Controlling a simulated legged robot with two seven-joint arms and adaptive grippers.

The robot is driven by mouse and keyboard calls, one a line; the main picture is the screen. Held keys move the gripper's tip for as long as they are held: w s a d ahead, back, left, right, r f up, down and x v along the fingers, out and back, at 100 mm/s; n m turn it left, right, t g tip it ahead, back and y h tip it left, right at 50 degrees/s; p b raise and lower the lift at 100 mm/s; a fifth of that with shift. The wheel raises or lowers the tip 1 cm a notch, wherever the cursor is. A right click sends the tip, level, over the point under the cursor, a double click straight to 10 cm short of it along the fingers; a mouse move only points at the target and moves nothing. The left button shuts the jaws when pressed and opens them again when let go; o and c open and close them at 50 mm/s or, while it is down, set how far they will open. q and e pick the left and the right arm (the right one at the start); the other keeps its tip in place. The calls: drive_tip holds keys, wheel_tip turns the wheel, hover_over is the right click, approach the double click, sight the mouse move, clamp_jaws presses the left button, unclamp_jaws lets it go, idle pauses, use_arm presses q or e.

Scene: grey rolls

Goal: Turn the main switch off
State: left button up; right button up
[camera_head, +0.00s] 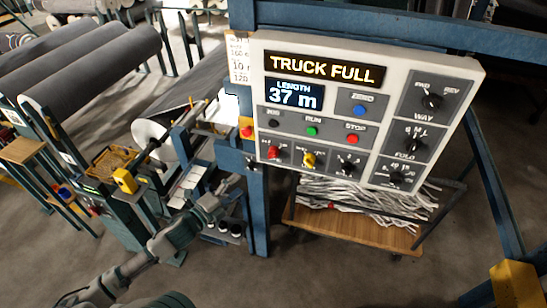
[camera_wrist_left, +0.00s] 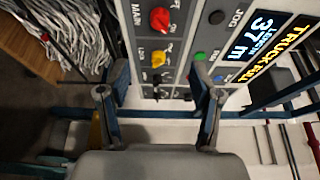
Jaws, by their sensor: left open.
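The control panel (camera_head: 365,105) is a pale box on a blue frame, with a lit display reading TRUCK FULL and LENGTH 37 m. The main switch is a red knob (camera_head: 274,152) at the panel's lower left; in the left wrist view the red knob (camera_wrist_left: 160,19) sits beside the word MAIN. I cannot tell its exact setting. A yellow knob (camera_head: 308,159) is right of it. My left gripper (camera_head: 241,180) is below and left of the red knob, apart from it. In the left wrist view its fingers (camera_wrist_left: 160,88) are open and empty. My right gripper is not in view.
Black knobs and a blue, a green (camera_head: 312,131) and a red button sit near the main switch. A red button on a yellow box (camera_head: 246,129) is at the panel's left edge. A blue post (camera_head: 258,205) stands below. Large grey rolls (camera_head: 95,65) lie at left.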

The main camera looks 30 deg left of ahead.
use_arm(q)
approach(270, 157)
drive_tip(key=w, duration=0.3)
drive_tip(key=w+d+p, duration=0.1)
drive_tip(key=shift+w+d+r, duration=0.1)
drive_tip(key=shift+w+r, duration=0.2)
drive_tip(key=shift+w, duration=0.1)
drive_tip(key=w, duration=0.2)
drive_tip(key=w+p, duration=0.1)
drive_tip(key=w, duration=0.1)
drive_tip(key=shift+w+f, duration=0.25)
drive_tip(key=shift+w, duration=0.1)
drive_tip(key=shift+w+a+f, duration=0.1)
drive_tip(key=shift+w+a, duration=0.15)
drive_tip(key=shift+w, duration=0.15)
drive_tip(key=shift+d, duration=0.5)
drive_tip(key=c, duration=1.1)
drive_tip(key=shift+c, duration=0.2)
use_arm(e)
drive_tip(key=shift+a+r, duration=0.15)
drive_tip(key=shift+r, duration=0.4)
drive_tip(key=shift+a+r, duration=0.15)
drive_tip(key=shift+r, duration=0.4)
